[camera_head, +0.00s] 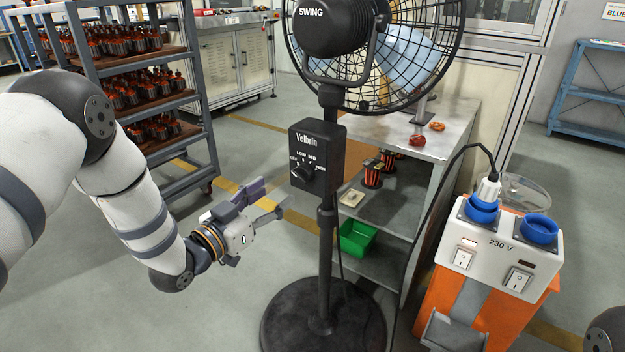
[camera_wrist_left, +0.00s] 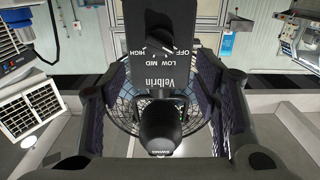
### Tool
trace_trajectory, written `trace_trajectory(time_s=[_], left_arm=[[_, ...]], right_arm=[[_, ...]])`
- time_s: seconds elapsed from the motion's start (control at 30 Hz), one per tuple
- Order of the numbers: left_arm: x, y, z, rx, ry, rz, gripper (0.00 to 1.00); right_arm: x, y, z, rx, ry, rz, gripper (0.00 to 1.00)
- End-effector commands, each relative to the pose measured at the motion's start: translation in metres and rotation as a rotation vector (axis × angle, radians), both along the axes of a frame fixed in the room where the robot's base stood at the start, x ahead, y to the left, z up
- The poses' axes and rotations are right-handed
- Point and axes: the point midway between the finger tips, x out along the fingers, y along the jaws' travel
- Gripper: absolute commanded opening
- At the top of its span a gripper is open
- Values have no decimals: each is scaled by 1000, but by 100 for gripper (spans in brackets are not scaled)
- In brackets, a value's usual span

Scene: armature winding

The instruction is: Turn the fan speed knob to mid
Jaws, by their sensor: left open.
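The black control box (camera_head: 317,155) labelled Velbrin is on the pole of a black standing fan (camera_head: 330,110). The knob's pointer setting is too small to read surely. My left gripper (camera_head: 267,199) is open and empty, left of the pole and lower than the knob, apart from both. My right gripper is not in view.
A grey workbench (camera_head: 440,125) stands behind the fan, with a green bin (camera_head: 357,238) on a lower shelf. An orange stand with a 230 V socket box (camera_head: 505,250) and a plugged cable is at right. A rack of armatures (camera_head: 140,85) stands at left. Floor around my gripper is clear.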

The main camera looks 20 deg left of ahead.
Motion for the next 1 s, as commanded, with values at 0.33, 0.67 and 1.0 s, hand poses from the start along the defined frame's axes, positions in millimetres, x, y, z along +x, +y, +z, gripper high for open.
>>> trace_trajectory(time_s=[0.33, 0.67, 1.0], left_arm=[[74, -28, -5, 0, 6, 0, 56], [87, -32, -2, -1, 6, 1, 56], [86, -32, -2, 0, 6, 1, 7]], right_arm=[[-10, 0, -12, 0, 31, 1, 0], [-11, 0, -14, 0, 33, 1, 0], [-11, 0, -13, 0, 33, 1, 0]])
